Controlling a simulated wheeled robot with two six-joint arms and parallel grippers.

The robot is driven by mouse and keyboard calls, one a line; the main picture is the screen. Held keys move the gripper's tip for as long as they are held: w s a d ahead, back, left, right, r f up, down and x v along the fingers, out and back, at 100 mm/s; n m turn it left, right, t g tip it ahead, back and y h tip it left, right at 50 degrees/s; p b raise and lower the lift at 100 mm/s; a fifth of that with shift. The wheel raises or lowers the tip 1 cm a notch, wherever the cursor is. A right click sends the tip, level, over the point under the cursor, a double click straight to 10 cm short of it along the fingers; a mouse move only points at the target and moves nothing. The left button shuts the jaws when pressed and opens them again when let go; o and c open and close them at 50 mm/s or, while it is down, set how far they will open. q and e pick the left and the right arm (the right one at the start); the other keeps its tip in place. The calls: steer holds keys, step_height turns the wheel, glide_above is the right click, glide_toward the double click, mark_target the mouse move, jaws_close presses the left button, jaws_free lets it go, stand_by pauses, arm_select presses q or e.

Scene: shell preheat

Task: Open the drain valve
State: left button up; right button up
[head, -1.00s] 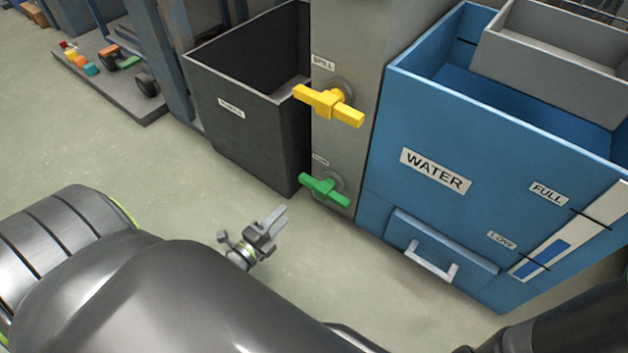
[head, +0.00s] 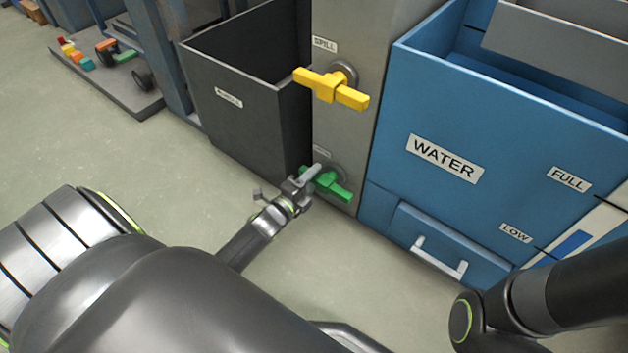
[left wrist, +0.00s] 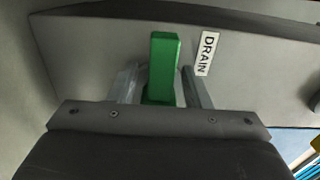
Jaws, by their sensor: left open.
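The drain valve has a green bar handle (head: 333,188) low on the grey panel, below a yellow valve handle (head: 331,88) labelled SPILL. In the left wrist view the green handle (left wrist: 162,68) stands beside a DRAIN label (left wrist: 207,54). My left gripper (head: 309,178) is at the left end of the green handle. Its jaws are open, and in the wrist view its two fingers (left wrist: 163,86) lie on either side of the handle with small gaps. The handle's lower end in the wrist view is hidden behind the gripper body. My right gripper is not visible.
A dark open bin (head: 228,122) stands left of the panel (head: 338,133). A blue WATER tank (head: 490,125) with a drawer handle (head: 437,262) stands to the right. Part of my right arm shows at lower right. The floor (head: 150,205) in front is clear.

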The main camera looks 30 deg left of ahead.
arm_select(q)
steer(key=shift+w, duration=0.3)
jaws_close()
stand_by(0.3)
